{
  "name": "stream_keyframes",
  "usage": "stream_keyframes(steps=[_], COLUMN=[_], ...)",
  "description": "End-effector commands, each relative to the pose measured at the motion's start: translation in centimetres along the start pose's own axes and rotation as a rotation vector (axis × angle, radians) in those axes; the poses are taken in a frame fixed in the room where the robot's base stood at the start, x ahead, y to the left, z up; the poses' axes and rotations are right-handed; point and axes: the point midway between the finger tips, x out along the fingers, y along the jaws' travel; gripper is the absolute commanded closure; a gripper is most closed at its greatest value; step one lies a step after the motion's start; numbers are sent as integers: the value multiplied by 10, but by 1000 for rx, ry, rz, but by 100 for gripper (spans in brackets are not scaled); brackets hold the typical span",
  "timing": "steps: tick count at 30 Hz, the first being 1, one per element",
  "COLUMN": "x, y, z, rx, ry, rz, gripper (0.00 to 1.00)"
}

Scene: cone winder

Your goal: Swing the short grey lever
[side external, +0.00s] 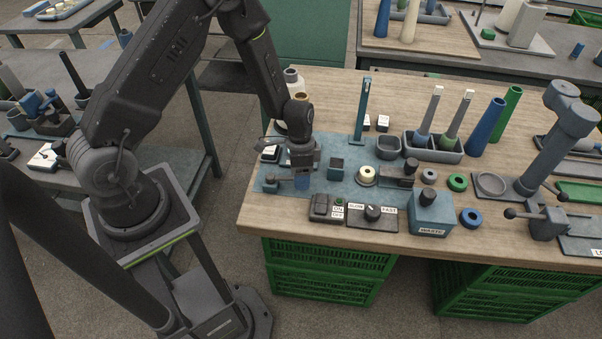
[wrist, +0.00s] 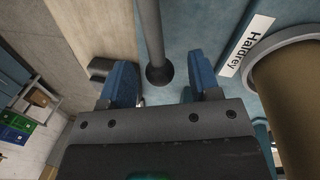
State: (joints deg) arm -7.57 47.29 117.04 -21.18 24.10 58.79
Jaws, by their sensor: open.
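In the side external view my gripper (side external: 302,183) points down at the left end of the blue machine plate, low over it. A short grey lever (side external: 283,179) runs from a small block at the plate's left edge toward my fingers; its far end is hidden by them. In the wrist view my gripper (wrist: 162,76) has its two blue fingers apart. A grey rod (wrist: 150,28) with a dark round end shows in the gap between them; it looks like the lever, but I cannot tell whether a finger touches it.
A tan cone (wrist: 292,100) and a "Haldrey" label (wrist: 245,45) are close on the right in the wrist view. A switch box (side external: 326,208), a SLOW/FAST dial (side external: 372,213) and a blue waste box (side external: 432,213) line the front edge. A tall blue post (side external: 361,110) stands behind.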

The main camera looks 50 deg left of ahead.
Motion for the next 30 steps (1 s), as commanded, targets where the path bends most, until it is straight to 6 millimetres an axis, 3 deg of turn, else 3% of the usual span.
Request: stream_keyframes(steps=[2, 20, 30], x=[0, 0, 0], y=[0, 0, 1], z=[0, 0, 0], rx=[0, 0, 18], ry=[0, 0, -3], rz=[0, 0, -1], gripper=[43, 100, 100])
